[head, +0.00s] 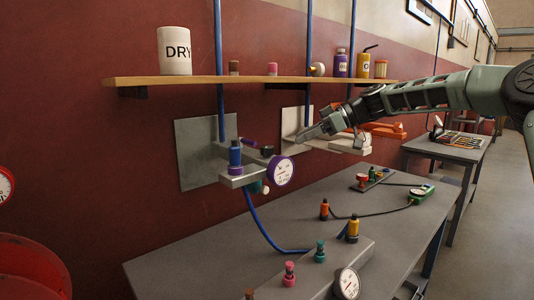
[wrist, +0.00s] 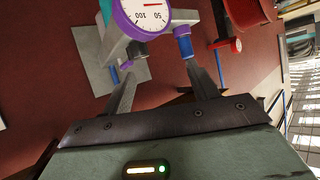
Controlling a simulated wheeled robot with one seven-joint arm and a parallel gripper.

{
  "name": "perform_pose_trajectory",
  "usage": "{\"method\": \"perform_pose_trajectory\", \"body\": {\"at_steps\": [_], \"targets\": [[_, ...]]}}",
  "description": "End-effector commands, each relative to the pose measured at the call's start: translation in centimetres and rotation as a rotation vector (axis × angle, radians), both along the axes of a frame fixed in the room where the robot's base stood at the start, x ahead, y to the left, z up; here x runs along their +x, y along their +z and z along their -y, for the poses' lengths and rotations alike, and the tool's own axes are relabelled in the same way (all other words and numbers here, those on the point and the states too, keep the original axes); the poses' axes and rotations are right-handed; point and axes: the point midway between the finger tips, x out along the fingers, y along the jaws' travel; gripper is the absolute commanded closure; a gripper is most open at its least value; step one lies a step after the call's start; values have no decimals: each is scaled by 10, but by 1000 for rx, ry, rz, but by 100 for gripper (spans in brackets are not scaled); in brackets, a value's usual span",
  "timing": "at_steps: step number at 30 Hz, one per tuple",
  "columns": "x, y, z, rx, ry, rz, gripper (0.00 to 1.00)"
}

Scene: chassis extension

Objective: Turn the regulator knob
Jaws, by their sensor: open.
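A regulator (head: 238,180) sits on a grey wall plate (head: 200,135), with an upright blue knob (head: 236,156) and a purple-rimmed gauge (head: 281,171). In the wrist view the gauge (wrist: 143,14) is at the top. A blue knob-like part (wrist: 185,46) shows just beyond the right finger's tip; I cannot tell whether they touch. My gripper (head: 303,136) is open, right of the blue knob and above the gauge in the head view. In the wrist view its fingers (wrist: 160,72) are spread with nothing seen between them.
A wooden shelf (head: 250,80) with a DRY canister (head: 174,51) and small containers runs above. The grey bench (head: 190,270) below holds colored fittings, another gauge (head: 347,283) and a green meter (head: 422,194). A blue hose (head: 262,235) hangs from the regulator. A red drum (head: 30,265) stands left.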

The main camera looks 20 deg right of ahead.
Motion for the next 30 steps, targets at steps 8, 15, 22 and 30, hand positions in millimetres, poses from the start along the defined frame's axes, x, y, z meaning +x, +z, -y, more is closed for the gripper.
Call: {"method": "perform_pose_trajectory", "body": {"at_steps": [8,15,22,30], "targets": [[13,16,53,51,-47,115,41],[30,3,20,50,-44,110,41],[51,-16,-20,48,-44,109,41],[74,-36,-63,48,-45,108,41]]}}
